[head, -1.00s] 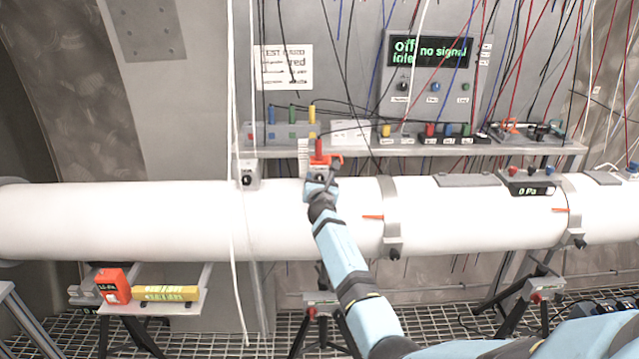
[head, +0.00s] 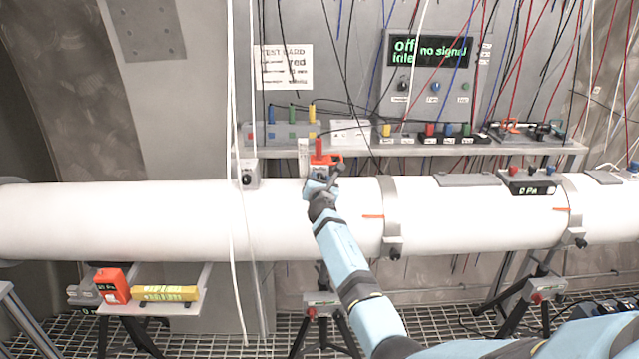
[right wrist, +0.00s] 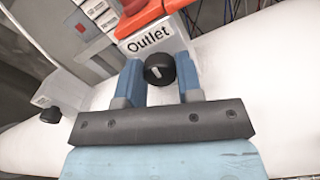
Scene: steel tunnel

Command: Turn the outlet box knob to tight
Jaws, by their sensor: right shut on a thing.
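The outlet box (right wrist: 150,40) is a pale grey block labelled "Outlet", on top of the white pipe (head: 120,220). Its black round knob (right wrist: 160,68) carries a short white mark, which looks slightly tilted. My right gripper (right wrist: 160,62) is shut on the knob, with one blue finger at each side of it. In the head view my right gripper (head: 321,184) covers most of the box front and hides the knob. An orange part (head: 326,159) with a red top sits above the box. My left gripper is in neither view.
Another grey box with a black knob (head: 249,175) stands to the left on the pipe. Behind is a shelf (head: 400,150) with coloured connectors and a panel reading "no signal" (head: 430,52). Thin cables hang down in front, and a white one crosses the pipe left of my arm.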

